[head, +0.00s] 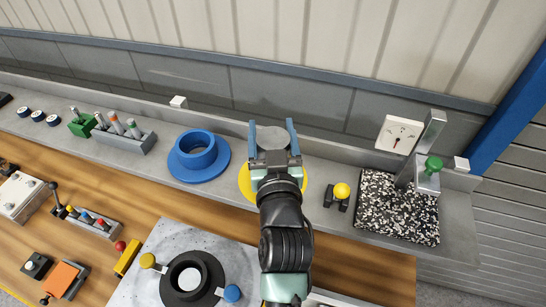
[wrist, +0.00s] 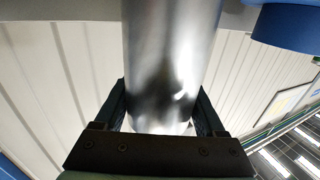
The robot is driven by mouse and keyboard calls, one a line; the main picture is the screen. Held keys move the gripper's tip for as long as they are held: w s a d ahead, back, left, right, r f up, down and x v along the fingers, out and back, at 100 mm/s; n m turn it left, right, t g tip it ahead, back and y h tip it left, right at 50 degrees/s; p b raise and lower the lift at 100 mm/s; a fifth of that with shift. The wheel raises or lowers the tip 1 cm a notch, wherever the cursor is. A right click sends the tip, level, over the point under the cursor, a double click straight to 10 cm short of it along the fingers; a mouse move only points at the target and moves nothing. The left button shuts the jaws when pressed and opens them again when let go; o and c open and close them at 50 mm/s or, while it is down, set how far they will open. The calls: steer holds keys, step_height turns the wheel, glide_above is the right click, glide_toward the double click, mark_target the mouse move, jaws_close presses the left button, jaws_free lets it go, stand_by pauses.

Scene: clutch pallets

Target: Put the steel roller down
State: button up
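The steel roller (head: 271,137) is a grey metal cylinder between the two blue fingers of my gripper (head: 272,142) in the head view. In the wrist view the roller (wrist: 172,60) fills the middle, with a dark finger of my gripper (wrist: 161,108) along each side. My gripper is shut on it. A yellow round piece (head: 244,182) on the grey ledge shows below my gripper and is mostly hidden by it. I cannot tell the gap between the roller and the ledge.
A blue flanged ring (head: 198,156) stands on the ledge to the left. To the right are a small yellow-knobbed part (head: 341,190) and a speckled slab (head: 400,215) with a green-knobbed stand (head: 431,165). A wall runs behind. A black ring fixture (head: 191,281) sits in front.

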jaws_close()
steer(key=shift+r, duration=0.15)
steer(key=shift+r, duration=0.1)
